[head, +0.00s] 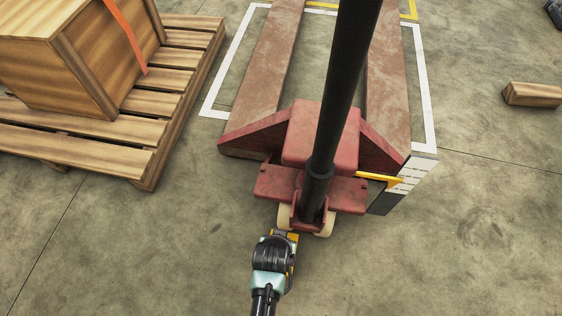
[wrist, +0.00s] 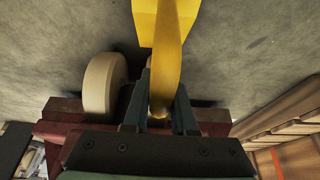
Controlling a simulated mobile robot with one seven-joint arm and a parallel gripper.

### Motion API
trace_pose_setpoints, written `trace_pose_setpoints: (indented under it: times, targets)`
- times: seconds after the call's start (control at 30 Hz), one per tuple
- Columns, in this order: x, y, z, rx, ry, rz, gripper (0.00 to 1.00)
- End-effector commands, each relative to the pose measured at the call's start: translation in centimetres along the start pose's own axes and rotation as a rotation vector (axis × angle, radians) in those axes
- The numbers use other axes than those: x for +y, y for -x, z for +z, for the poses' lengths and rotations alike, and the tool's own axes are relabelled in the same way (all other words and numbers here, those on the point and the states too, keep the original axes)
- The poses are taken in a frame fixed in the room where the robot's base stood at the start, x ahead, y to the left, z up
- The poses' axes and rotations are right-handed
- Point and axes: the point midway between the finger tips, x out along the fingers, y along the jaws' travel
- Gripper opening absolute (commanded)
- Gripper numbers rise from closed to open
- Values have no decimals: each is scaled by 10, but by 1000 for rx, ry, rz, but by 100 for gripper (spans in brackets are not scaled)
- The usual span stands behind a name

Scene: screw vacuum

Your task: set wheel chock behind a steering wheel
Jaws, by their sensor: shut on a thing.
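A red pallet jack (head: 320,145) stands on the concrete floor with its dark handle rising toward me. Its cream steering wheels show under the near end, the left one (head: 284,215) and the right one (head: 324,224). My gripper (head: 281,240) is low, just on the near side of the left wheel. In the wrist view my gripper (wrist: 160,103) is shut on the yellow wheel chock (wrist: 165,25) by its upright part. One cream wheel (wrist: 102,84) is close to the left of the chock there. I cannot tell whether chock and wheel touch.
A wooden pallet (head: 145,160) carries a strapped crate (head: 75,65) at the left. A wood block (head: 532,94) lies at the far right. A yellow bar (head: 375,178) and a black-and-white panel (head: 412,172) are at the jack's right. Floor is clear at front right.

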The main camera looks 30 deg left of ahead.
Motion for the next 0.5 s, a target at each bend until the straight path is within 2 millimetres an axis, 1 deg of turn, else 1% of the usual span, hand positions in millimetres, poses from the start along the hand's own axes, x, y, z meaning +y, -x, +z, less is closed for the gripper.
trace_pose_setpoints:
  times: [0.03, 0.17, 0.2, 0.27, 0.3, 0.37, 0.5]
  targets:
    - [0, 2, -4, 9, 0, -1, 0]
    - [0, -2, -3, 8, 0, -1, 0]
    - [0, -3, 1, 0, 0, 0, 27]
    - [0, -3, 1, 0, 0, 0, 37]
    - [0, -3, 1, 0, 0, 0, 45]
    - [0, -3, 1, 0, 0, 0, 55]
    - [0, -3, 1, 0, 0, 0, 55]
